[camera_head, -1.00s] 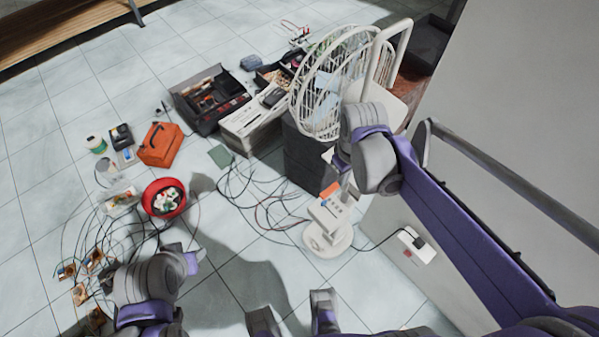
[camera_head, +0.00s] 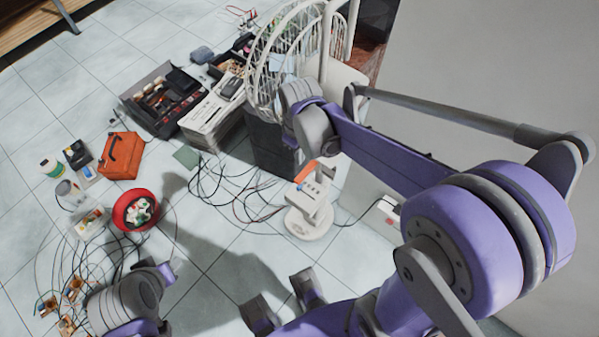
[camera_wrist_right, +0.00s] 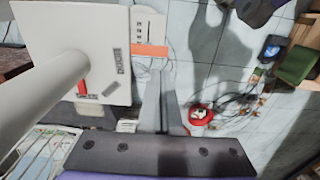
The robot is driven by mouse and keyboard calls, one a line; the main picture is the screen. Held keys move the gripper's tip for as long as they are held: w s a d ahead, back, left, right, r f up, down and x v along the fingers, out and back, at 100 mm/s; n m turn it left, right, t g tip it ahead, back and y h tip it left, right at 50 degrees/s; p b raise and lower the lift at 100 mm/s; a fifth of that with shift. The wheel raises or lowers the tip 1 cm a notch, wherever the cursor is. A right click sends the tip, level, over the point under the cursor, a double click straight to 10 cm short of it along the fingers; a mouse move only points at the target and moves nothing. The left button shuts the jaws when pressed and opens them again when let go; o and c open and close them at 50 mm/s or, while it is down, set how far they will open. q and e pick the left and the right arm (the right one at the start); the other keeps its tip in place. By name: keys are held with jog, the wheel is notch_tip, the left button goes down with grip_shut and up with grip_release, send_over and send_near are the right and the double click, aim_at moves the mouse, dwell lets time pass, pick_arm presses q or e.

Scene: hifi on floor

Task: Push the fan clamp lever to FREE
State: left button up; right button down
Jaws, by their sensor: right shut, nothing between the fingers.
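The white fan has a wire cage (camera_head: 285,60), a flat white panel (camera_head: 345,85) beside it and a round base (camera_head: 308,222) on the floor. In the right wrist view the panel (camera_wrist_right: 70,30) fills the upper left, with a small red lever-like strip (camera_wrist_right: 82,90) and a dark label (camera_wrist_right: 110,75) too small to read. My right gripper (camera_wrist_right: 162,75) is shut and empty, its fingers pointing past the panel's right edge; contact cannot be told. My right wrist hides part of the fan in the head view. My left arm (camera_head: 125,302) is low at left; its fingers are unclear.
An open toolbox (camera_head: 165,97), an orange case (camera_head: 121,155) and a red bowl (camera_head: 135,210) stand on the tiles at left. Cables (camera_head: 225,190) lie around the fan base. A grey wall (camera_head: 480,70) bounds the right side. Bare floor shows at front centre.

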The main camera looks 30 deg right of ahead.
aim_at(298, 180)
notch_tip(298, 180, down, 10)
jog(key=shift+r+b, duration=0.1)
jog(key=shift+b, duration=0.55)
jog(key=shift+s+a+f+t+h+b, duration=0.1)
jog(key=shift+a+f+t+h+b, duration=0.05)
jog(key=shift+f+h+b, duration=0.3)
jog(key=shift+s+a+f+t+h+b, duration=0.1)
jog(key=shift+a+f+t+h+b, duration=0.05)
jog(key=shift+f+h+b, duration=0.35)
notch_tip(298, 180, down, 2)
jog(key=h+b, duration=0.1)
jog(key=t+h+b, duration=0.1)
jog(key=b, duration=0.1)
jog(key=shift+f, duration=0.25)
jog(key=shift+f+b, duration=0.55)
jog(key=shift+b, duration=0.1)
jog(key=shift+w+r, duration=0.1)
jog(key=shift+r, duration=0.1)
jog(key=shift+r+p, duration=0.7)
jog(key=shift+r, duration=0.05)
